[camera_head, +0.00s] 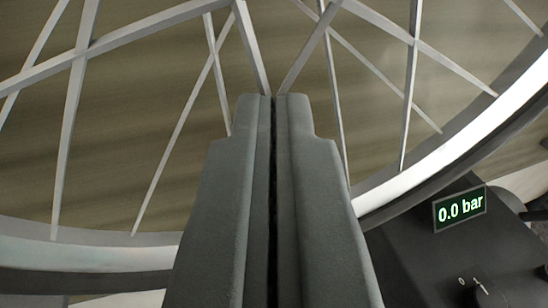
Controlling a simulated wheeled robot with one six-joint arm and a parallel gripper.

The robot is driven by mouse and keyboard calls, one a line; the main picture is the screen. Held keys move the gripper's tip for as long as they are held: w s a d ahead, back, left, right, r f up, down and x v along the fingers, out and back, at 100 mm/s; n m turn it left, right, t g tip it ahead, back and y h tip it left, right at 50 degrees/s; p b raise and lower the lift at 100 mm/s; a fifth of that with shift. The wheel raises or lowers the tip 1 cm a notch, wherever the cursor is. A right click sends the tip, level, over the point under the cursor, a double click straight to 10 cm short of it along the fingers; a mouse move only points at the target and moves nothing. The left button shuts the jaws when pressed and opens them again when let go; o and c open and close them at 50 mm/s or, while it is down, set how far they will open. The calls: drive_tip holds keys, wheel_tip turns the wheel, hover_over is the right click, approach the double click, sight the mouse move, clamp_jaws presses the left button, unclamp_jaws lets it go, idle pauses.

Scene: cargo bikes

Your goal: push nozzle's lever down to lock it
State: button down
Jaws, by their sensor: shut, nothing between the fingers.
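My gripper (272,98) is in the middle of the camera view, its two grey fingers pressed together with only a thin dark seam between them. It holds nothing. Its tips point up the picture, in front of the spokes of a bike wheel (505,108). I cannot tell whether the tips touch a spoke. No nozzle or lever can be made out; the fingers hide part of the lower wheel rim.
A dark pump box (410,262) stands at the lower right, with a display (460,208) reading 0.0 bar and a small switch (482,288) marked 0 and 1. Spokes and rim cross most of the view. A brownish surface (110,150) lies behind them.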

drive_tip(key=shift+f, duration=1)
drive_tip(key=s+r, duration=0.1)
drive_tip(key=s, duration=0.8)
drive_tip(key=shift+d, duration=0.1)
idle(0.3)
